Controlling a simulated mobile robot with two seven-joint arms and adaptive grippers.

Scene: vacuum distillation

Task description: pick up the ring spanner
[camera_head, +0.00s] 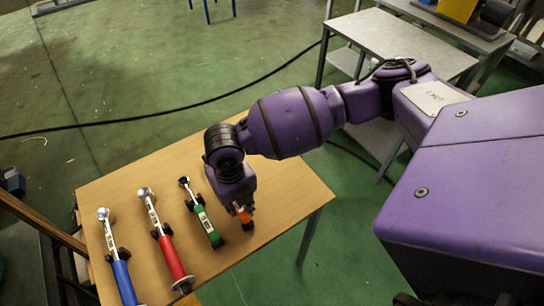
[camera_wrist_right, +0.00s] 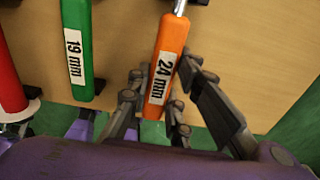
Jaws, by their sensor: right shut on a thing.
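An orange-handled tool marked "24 mm" (camera_wrist_right: 166,65) lies between the fingers of my right gripper (camera_wrist_right: 163,80), which is shut on its handle. In the head view a short piece of the orange handle (camera_head: 243,214) shows under my right gripper (camera_head: 240,208), low over the wooden table (camera_head: 285,190). The tool's head is hidden by my wrist in the head view and cut off in the wrist view, so I cannot see its ring. I cannot tell whether it is clear of its support. My left gripper is not in view.
To the left lie a green-handled tool marked "19 mm" (camera_head: 207,226), a red-handled tool (camera_head: 172,258) and a blue-handled tool (camera_head: 124,282), with black supports beside them. The table's right part is clear. A grey table (camera_head: 400,40) stands behind.

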